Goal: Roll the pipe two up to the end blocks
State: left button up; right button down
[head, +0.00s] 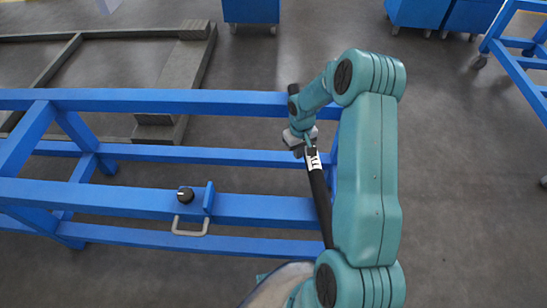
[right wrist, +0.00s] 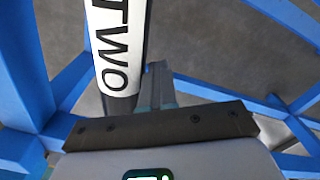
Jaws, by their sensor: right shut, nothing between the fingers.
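Pipe two (head: 318,188) is a black tube with a white band. It lies across the blue rails, and its near end is hidden behind my right arm. In the right wrist view its white "TWO" label (right wrist: 117,42) is plain. My right gripper (head: 309,143) is shut and empty beside the pipe. In the right wrist view the closed fingers (right wrist: 158,82) are just right of the pipe; I cannot tell whether they touch it. I cannot clearly make out end blocks; a small blue upright plate (head: 209,196) stands on the near rail. My left gripper is out of view.
The blue rail frame (head: 120,201) stretches left, its rails clear between the plate and the pipe. A black knob (head: 185,195) and a metal handle (head: 190,226) sit by the plate. Blue carts (head: 250,10) stand at the back. Grey floor is open at right.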

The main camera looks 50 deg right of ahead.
notch_tip(320, 180, up, 9)
jog(key=w+a+p, duration=0.1)
jog(key=p, duration=0.4)
jog(key=shift+w, duration=0.15)
dwell(0.6)
dwell(0.5)
